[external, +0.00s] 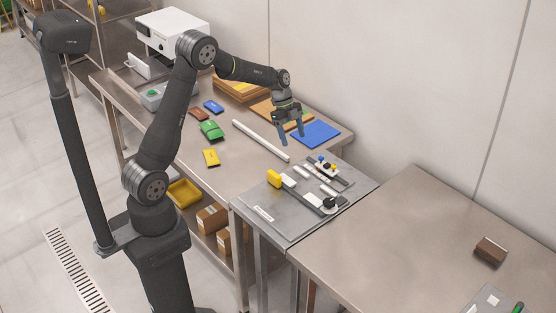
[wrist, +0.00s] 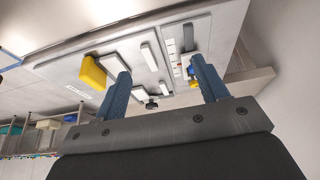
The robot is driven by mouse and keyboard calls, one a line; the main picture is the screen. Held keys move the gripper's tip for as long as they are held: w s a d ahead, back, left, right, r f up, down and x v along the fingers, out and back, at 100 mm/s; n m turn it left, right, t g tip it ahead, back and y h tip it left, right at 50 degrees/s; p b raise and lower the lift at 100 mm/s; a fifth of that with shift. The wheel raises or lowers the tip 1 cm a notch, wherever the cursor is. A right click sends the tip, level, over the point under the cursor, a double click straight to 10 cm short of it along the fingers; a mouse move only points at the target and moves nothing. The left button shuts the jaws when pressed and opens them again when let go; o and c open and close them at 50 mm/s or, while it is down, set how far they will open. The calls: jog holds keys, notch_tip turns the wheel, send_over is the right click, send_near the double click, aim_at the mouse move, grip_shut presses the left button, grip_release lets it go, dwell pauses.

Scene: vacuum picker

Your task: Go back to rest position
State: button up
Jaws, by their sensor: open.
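My gripper (external: 292,138) hangs from the outstretched arm in the external view, above the back of the bench near the blue flat sheet (external: 315,134). Its two blue fingers are apart with nothing between them. In the wrist view my gripper (wrist: 160,88) also shows spread and empty, with the grey fixture plate (wrist: 60,72) beyond the fingertips. The plate (external: 262,213) carries a yellow block (external: 274,179), white bars, a dark round part (external: 329,203) and small blue and yellow parts (external: 323,164). The gripper is apart from all of them.
Green (external: 211,130), blue (external: 213,106), brown (external: 199,114) and yellow (external: 211,157) items lie on the bench. A long white bar (external: 260,140) lies across it. A white machine (external: 172,33) stands at the far end. The right table (external: 410,235) is mostly clear, with a brown box (external: 490,251).

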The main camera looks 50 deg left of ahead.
jog(key=d, duration=0.9)
jog(key=shift+s+d, duration=0.15)
jog(key=shift+s, duration=0.15)
jog(key=shift+c, duration=0.4)
dwell(2.4)
